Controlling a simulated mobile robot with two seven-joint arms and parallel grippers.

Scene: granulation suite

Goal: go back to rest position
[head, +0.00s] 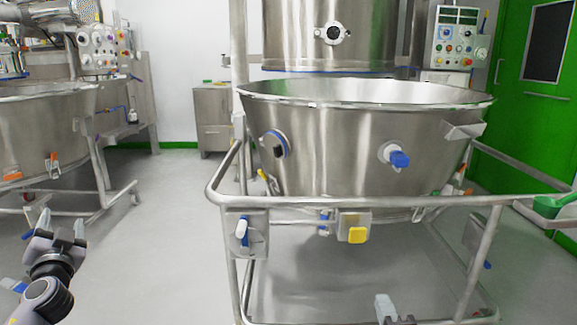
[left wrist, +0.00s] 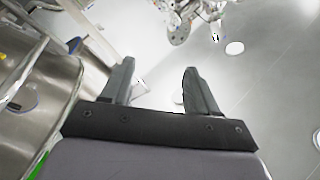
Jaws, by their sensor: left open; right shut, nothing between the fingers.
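My left gripper (head: 60,222) is at the lower left of the head view, with its two fingers apart and nothing between them. In the left wrist view the open fingers (left wrist: 155,75) also show, with only the floor and distant equipment behind them. My right gripper (head: 385,300) shows at the bottom edge, its fingers together and empty; most of that arm is out of view. It appears in front of the lower part of the steel bowl's frame, touching nothing that I can make out.
Another steel vessel (head: 45,125) stands at the left. Grey floor (head: 155,215) between them is clear. A green door (head: 520,95) is at the right.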

